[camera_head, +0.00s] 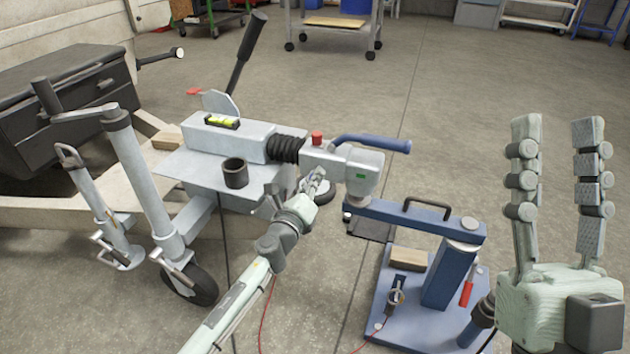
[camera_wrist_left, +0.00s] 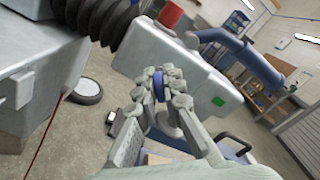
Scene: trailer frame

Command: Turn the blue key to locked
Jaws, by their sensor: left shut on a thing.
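The blue key (camera_wrist_left: 158,86) shows edge-on in the left wrist view, at the side of the grey coupling head (camera_wrist_left: 185,68). My left gripper (camera_head: 318,181) is at the near side of the same coupling head (camera_head: 355,168) in the head view, where the key is hidden. In the wrist view the fingers of my left gripper (camera_wrist_left: 160,88) are closed on the key from both sides. The coupling head carries a small green mark (camera_head: 361,176). My right gripper (camera_head: 557,130) stands upright at the right with its fingers apart, empty.
A blue lever (camera_head: 370,142) and a red knob (camera_head: 317,138) are on the coupling. A blue stand (camera_head: 447,280) is below and to the right, with a wood block (camera_head: 409,259) on its base. A black cup (camera_head: 235,173) stands on the grey plate.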

